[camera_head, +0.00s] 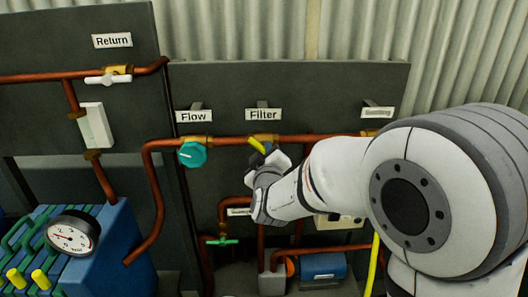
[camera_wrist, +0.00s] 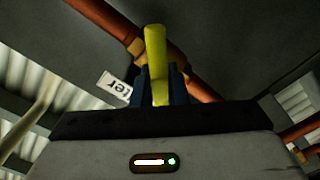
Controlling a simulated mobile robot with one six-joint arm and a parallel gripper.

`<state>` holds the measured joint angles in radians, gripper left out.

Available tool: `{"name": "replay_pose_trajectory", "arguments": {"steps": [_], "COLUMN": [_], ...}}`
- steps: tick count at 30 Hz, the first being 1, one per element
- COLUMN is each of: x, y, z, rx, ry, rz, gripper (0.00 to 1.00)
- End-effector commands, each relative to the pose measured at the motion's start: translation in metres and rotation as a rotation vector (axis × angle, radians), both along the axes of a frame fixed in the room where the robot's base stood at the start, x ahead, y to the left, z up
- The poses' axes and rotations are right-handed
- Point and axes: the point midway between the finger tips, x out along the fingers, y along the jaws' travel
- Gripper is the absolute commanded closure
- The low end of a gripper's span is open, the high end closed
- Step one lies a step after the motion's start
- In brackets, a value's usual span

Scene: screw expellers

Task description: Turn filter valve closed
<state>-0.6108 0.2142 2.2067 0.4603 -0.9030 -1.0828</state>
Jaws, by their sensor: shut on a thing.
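The filter valve's yellow lever (camera_head: 257,145) sits on a brass valve body (camera_head: 264,137) on the copper pipe, below the "Filter" label (camera_head: 263,115). My gripper (camera_head: 268,160) is at the lever's lower end. In the wrist view the yellow lever (camera_wrist: 156,60) stands between the dark fingers of my gripper (camera_wrist: 158,86), which are shut on it. The brass body (camera_wrist: 172,58) and copper pipe lie behind the lever. My gripper hides the lever's lower end in the head view.
A teal knob (camera_head: 192,154) sits left under the "Flow" label (camera_head: 193,116). A green-handled valve (camera_head: 222,241) is below left. A white-handled valve (camera_head: 108,79) is under "Return". A gauge (camera_head: 73,236) on a blue unit stands at lower left. A blue motor (camera_head: 323,266) is below.

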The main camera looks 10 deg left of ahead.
Motion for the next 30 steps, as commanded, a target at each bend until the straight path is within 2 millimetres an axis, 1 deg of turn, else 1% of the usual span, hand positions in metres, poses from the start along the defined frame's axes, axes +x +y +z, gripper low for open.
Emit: {"name": "replay_pose_trajectory", "arguments": {"steps": [1, 8, 14, 20, 30], "x": [0.0, 0.0002, 0.0003, 0.0002, 0.0002], "y": [0.0047, 0.0, -0.0004, -0.0005, -0.0003], "z": [0.0011, -0.0001, -0.0036, -0.0056, -0.0057], "rx": [0.002, 0.025, 0.112, 0.266, 0.579], "ry": [-0.002, 0.002, 0.023, 0.062, 0.144], "rz": [0.001, -0.001, -0.002, -0.002, -0.002], "gripper": [1.0, 1.0, 1.0, 1.0, 1.0]}}
